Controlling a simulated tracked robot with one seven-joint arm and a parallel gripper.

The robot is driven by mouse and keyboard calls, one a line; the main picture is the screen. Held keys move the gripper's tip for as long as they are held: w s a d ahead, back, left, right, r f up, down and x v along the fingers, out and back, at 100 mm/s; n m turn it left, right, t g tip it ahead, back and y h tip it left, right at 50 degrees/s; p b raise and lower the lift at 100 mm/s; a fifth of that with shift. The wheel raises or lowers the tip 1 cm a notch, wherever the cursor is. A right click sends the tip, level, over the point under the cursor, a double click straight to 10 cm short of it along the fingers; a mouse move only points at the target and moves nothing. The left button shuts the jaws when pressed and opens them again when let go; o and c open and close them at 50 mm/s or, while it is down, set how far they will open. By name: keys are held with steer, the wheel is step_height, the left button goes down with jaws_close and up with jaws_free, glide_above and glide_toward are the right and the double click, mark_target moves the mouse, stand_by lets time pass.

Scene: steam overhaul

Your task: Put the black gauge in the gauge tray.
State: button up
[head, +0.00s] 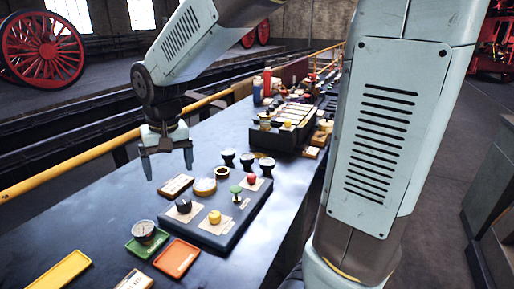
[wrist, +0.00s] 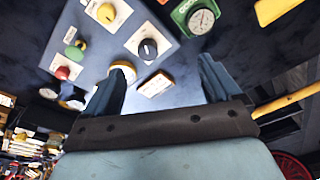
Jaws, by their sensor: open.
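A round gauge with a dark rim and a pale dial (head: 144,230) lies in a small green tray (head: 136,252); in the wrist view the gauge (wrist: 201,20) is at the top, in the green tray (wrist: 179,14). Several other small round gauges stand behind the knob panel, including a dark one (head: 228,156) and a brass-rimmed one (head: 205,187). I cannot tell for certain which is the black gauge. My gripper (head: 168,172) is open and empty above the bench, beyond the green tray; its fingers (wrist: 160,66) are wide apart in the wrist view.
A grey panel (head: 228,234) carries black, yellow, green and red knobs. A label block (head: 176,185) lies behind it. Orange (head: 176,258) and yellow (head: 60,270) trays are at the front. A dark toolbox (head: 275,138) stands farther back.

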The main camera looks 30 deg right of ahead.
steer(key=s+d+r+m+t, duration=0.1)
steer(key=s+d+r+t, duration=0.3)
steer(key=s+d, duration=1)
step_height(320, 180, up, 3)
steer(key=d, duration=0.3)
steer(key=shift+r+h, duration=0.2)
steer(key=shift+h, duration=0.1)
